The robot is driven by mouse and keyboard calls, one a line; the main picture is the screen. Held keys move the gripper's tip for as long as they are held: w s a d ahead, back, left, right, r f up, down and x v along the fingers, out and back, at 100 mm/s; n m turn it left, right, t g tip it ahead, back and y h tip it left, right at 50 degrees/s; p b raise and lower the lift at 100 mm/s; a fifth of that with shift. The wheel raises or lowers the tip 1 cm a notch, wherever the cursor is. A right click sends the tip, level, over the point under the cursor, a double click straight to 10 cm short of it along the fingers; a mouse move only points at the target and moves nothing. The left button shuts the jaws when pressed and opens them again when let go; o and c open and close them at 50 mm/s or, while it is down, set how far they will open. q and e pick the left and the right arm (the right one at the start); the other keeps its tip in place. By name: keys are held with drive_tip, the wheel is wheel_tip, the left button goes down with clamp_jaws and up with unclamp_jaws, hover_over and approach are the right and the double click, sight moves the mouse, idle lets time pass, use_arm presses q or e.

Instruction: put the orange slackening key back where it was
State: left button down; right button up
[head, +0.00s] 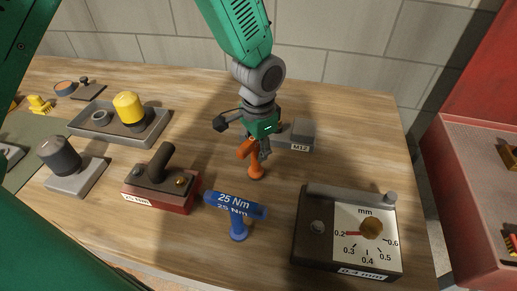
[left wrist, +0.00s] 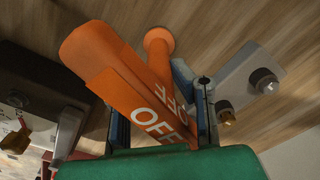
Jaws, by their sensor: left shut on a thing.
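The orange slackening key (head: 255,170) is a T-shaped piece with a thick bar handle and a stem with a round end. My left gripper (head: 262,145) is shut on its handle in the right middle of the table. In the left wrist view the handle (left wrist: 100,62) reads OFF and lies between the fingers (left wrist: 160,125); the stem end (left wrist: 158,40) points away toward the wood. I cannot tell whether the stem end touches the table. A grey block labelled M12 (head: 302,132) is just right of the gripper; it also shows in the left wrist view (left wrist: 238,78).
A blue 25 Nm key (head: 238,228) stands in front. Left of it is a red-based 25 Nm block (head: 160,195); right is a dial gauge box (head: 310,240). A yellow-capped part (head: 128,107) sits on a grey tray. A red cabinet (head: 465,160) stands beyond the right table edge.

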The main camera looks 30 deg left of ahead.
use_arm(q)
drive_tip(key=shift+w+d+f, duration=0.1)
drive_tip(key=shift+w+f, duration=0.05)
drive_tip(key=shift+f, duration=0.1)
drive_tip(key=c, duration=1.4)
unclamp_jaws()
drive_tip(key=shift+f, duration=0.1)
drive_tip(key=shift+o, duration=0.2)
wheel_tip(320, 180, up, 12)
drive_tip(key=shift+r, duration=0.15)
